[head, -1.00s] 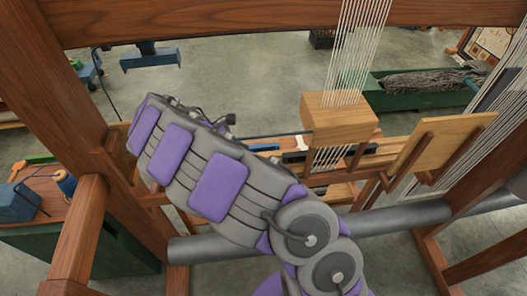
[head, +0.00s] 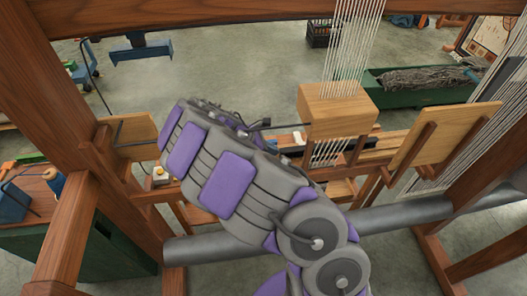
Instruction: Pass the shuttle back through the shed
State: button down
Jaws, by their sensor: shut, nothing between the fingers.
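The loom's pale warp threads (head: 354,42) run down into a wooden block (head: 337,112) and come out below it (head: 327,152). A wooden rail runs behind and below the block, with a dark piece (head: 358,144) on it just right of the block. I cannot tell whether that piece is the shuttle. My grey and purple arm reaches from the bottom across the left part of the loom and hides much of the rail there. My gripper is not seen; the folded arm hides its far end.
Slanted wooden boards stand at the rail's left end (head: 134,137) and right end (head: 442,138). A thick left post (head: 62,110) and a grey roller (head: 400,217) bound the loom. A side table with a blue spool (head: 53,181) stands left. A green trough (head: 415,85) is behind.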

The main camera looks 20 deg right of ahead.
dwell(0.3)
jog(key=shift+s+d+r+p, duration=0.15)
jog(key=shift+d+r+p, duration=0.05)
jog(key=shift+d+p, duration=0.7)
jog(key=shift+s+d+p, duration=0.1)
jog(key=shift+d+p, duration=0.15)
jog(key=shift+p, duration=0.15)
jog(key=shift+d+f, duration=0.15)
jog(key=shift+d, duration=0.1)
jog(key=shift+a, duration=0.1)
